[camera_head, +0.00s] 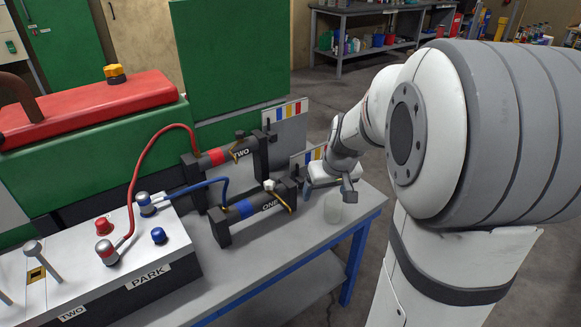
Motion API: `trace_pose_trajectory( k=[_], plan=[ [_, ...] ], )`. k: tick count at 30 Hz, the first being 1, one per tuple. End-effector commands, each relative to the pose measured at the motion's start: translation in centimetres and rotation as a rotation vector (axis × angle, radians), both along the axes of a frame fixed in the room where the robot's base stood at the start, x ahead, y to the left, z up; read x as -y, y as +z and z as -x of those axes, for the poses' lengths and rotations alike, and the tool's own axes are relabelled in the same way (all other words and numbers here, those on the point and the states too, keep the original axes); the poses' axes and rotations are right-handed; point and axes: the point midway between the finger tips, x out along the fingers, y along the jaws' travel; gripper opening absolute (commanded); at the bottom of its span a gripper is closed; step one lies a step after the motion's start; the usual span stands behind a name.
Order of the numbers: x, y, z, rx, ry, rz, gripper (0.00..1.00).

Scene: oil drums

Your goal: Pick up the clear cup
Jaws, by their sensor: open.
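The clear cup (333,208) stands upright on the grey bench top, near its right end. It is small and pale, and its edges are faint against the bench. My gripper (328,192) is just above and behind the cup, at the end of my white arm. Its jaws are open, with one dark finger to the right of the cup's top. I cannot tell from this view whether a finger touches the cup. Nothing shows in the jaws.
The bench (374,204) has a blue frame. A white control box (110,262) with knobs, levers and hoses stands at the left. Bare bench top lies in front of the cup.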

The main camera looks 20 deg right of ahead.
Motion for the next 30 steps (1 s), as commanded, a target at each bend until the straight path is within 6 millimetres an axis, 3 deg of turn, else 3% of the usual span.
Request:
trace_pose_trajectory(
  k=[1,3,9,25,30],
  plan=[
    [1.7,-2.8,-1.5,0.006,-0.013,0.002,0.79],
    [3.4,-4.5,-3.0,0.02,-0.022,0.009,0.79],
    [6.2,-7.1,-5.3,0.042,-0.031,0.022,0.79],
    [7.0,-13.1,-7.9,0.041,-0.032,0.022,0.79],
    [7.0,-14.2,-8.4,0.043,-0.033,0.024,0.79]
  ],
)
